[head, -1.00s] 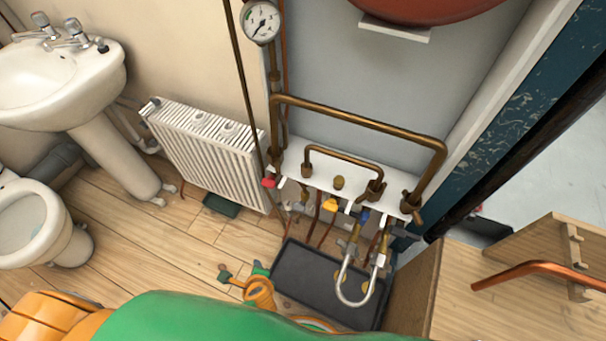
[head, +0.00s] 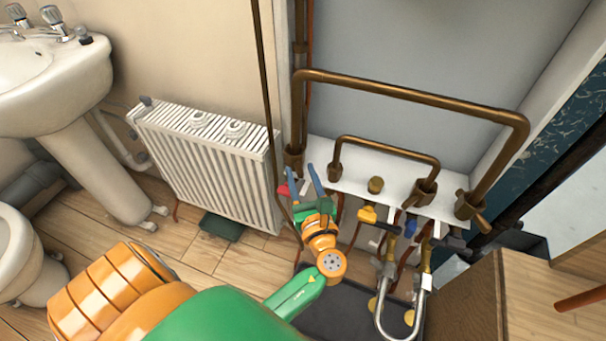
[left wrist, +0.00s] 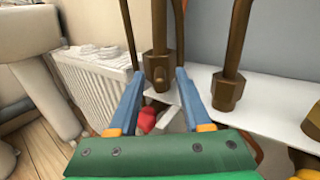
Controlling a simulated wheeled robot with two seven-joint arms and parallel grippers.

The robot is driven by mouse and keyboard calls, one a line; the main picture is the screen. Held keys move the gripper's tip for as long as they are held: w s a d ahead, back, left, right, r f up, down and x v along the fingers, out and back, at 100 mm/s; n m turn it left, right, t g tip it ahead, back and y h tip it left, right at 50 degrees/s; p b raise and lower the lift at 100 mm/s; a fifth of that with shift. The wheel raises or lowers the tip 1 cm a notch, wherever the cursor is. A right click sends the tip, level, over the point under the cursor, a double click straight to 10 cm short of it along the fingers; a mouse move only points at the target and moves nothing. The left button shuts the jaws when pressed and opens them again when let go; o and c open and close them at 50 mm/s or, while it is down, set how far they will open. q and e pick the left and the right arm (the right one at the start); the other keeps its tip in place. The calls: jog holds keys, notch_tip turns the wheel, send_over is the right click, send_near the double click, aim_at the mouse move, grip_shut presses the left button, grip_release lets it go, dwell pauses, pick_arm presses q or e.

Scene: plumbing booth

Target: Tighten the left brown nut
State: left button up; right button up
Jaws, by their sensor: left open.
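The left brown nut (head: 294,160) sits at the foot of the tall brown pipe, at the left end of the white shelf. In the left wrist view the nut (left wrist: 159,72) stands upright, centred beyond the fingers. My left gripper (head: 300,174) is open, with its blue fingers pointing at the nut. In the left wrist view one fingertip shows on each side of it (left wrist: 160,88), with gaps visible. I cannot tell whether the fingertips reach around the nut or stop just short. My right gripper is not in view.
Other brown nuts, such as the one on the smaller pipe loop (head: 335,171), stand along the white shelf (head: 385,185). A red valve handle (left wrist: 147,119) is below the left nut. A white radiator (head: 215,165) is at left. Valves and a silver U-pipe (head: 392,330) hang at right.

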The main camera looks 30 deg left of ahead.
pick_arm(q)
jog(key=shift+w+a, duration=0.3)
jog(key=shift+a, duration=0.05)
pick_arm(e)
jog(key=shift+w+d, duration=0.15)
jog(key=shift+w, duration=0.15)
pick_arm(q)
jog(key=shift+c, duration=0.2)
